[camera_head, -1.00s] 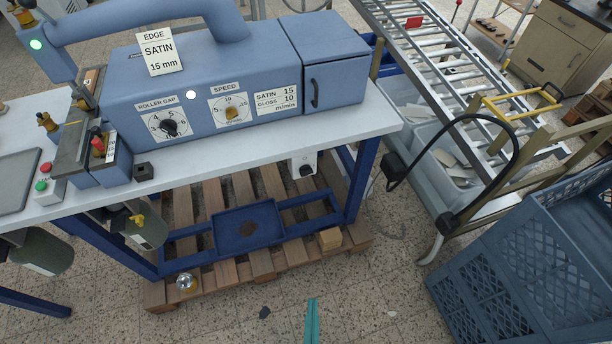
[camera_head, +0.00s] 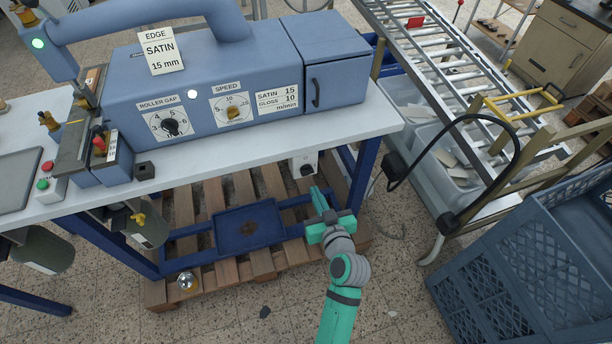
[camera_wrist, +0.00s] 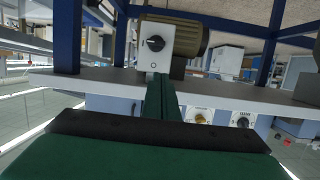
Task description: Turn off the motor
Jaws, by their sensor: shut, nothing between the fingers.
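A white switch box (camera_head: 301,162) with a black rotary knob (camera_head: 306,170) hangs under the right part of the machine table. In the wrist view, which looks inverted, the box (camera_wrist: 142,52) shows its black knob (camera_wrist: 155,43) with a pale mark and a small "O" on the box face. A brown ribbed motor (camera_wrist: 188,38) sits behind the box. My green gripper (camera_head: 317,192) is shut and empty, just below and right of the box in the head view. Its fingers (camera_wrist: 161,85) point toward the box in the wrist view; contact cannot be told.
The table (camera_head: 240,152) with its front edge lies above my gripper. A blue table leg (camera_head: 362,178) stands right of it. A pallet with a blue tray (camera_head: 250,228) lies below. A black cable (camera_head: 400,180), a roller conveyor (camera_head: 450,75) and a blue crate (camera_head: 510,270) are at right.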

